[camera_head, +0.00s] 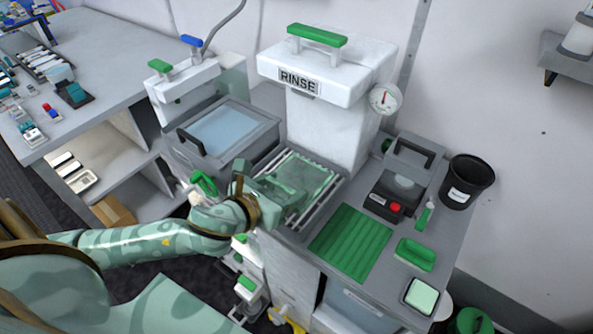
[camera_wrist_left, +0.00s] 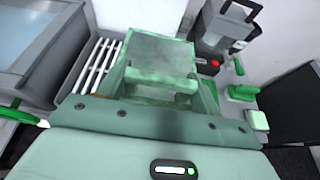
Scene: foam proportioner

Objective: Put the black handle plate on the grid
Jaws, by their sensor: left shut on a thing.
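My left gripper (camera_head: 275,193) reaches in from the left over the metal-barred grid (camera_head: 327,207) beneath the RINSE unit. It is shut on a flat plate (camera_head: 317,174), which I take to be the black handle plate. The plate looks grey-green here and covers most of the grid. In the left wrist view the plate (camera_wrist_left: 160,52) shows a dark grey face with greenish edges, ahead of the gripper. The grid's pale bars (camera_wrist_left: 101,66) show to its left. The handle is largely hidden by the gripper. I cannot tell whether the plate touches the bars. My right gripper is out of view.
The white RINSE unit (camera_head: 325,85) stands close behind the grid. A grey bin with a blue top (camera_head: 222,130) is to the left. A green ribbed mat (camera_head: 352,243), a black device with a red button (camera_head: 397,195) and a black bucket (camera_head: 468,180) are to the right.

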